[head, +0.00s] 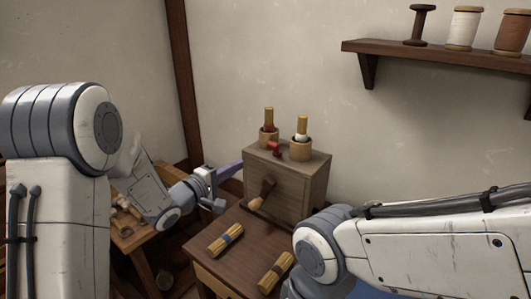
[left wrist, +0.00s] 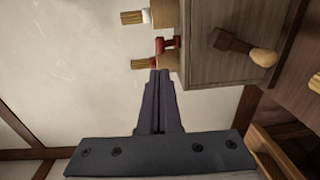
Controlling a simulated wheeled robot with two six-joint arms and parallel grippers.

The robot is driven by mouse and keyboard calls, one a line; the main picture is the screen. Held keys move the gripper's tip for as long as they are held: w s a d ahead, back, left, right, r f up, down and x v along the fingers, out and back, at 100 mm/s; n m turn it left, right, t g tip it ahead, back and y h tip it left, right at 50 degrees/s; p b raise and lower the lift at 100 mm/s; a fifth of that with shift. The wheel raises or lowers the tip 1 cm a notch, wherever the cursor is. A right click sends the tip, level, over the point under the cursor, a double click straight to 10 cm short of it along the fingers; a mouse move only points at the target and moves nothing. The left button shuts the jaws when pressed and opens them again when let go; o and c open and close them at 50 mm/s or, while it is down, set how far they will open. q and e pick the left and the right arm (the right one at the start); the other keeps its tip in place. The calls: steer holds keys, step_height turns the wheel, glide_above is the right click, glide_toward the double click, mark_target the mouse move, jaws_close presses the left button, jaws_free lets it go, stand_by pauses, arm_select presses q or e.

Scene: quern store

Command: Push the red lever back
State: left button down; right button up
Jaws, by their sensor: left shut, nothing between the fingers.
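The red lever (head: 274,148) stands on top of a grey-brown wooden box (head: 312,172), at its front left edge. In the left wrist view the red lever (left wrist: 168,44) shows just beyond my fingertips. My left gripper (head: 238,165) is left of the box, its dark purple fingers pointing right toward it. In the left wrist view the left gripper (left wrist: 160,72) is shut and empty, its tips close to the lever; I cannot tell whether they touch. My right arm comes in from the right, but its gripper is out of view.
Two cups holding bristle bundles, one red-banded (head: 268,130) and one white-banded (head: 302,140), stand on the box behind the lever. A knobbed wooden handle (head: 262,195) sticks out of its front. Two tied bundles (head: 226,240) (head: 276,272) lie on the table. A spool shelf (head: 440,54) is at upper right.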

mark_target(271, 146)
arm_select(q)
steer(key=x, duration=1.4)
steer(key=shift+p, duration=0.35)
steer(key=shift+r, duration=0.1)
